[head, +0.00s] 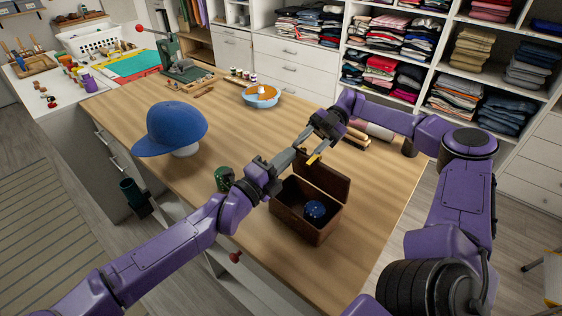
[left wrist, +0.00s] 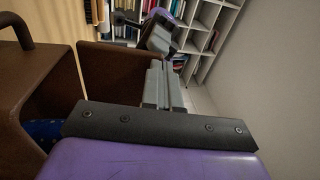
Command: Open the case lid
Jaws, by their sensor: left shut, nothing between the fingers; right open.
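The brown case (head: 300,226) stands on the near part of the wooden table. Its lid (head: 325,182) is raised, standing steeply at the back, so the inside shows. A dark blue ball (head: 315,209) lies in it. My left gripper (head: 292,157) is shut and empty, above the case by the lid's upper left edge; whether it touches the lid I cannot tell. In the left wrist view the case (left wrist: 30,85) is at the left, the lid (left wrist: 105,68) behind the shut fingers (left wrist: 162,85). My right gripper (head: 316,143) is open, just beyond the lid.
A blue cap (head: 172,128) on a stand and a green object (head: 224,178) are left of the case. An orange and blue bowl (head: 261,95) and a green press (head: 180,58) are farther back. Rolls (head: 372,130) lie behind my right gripper. The table's middle is clear.

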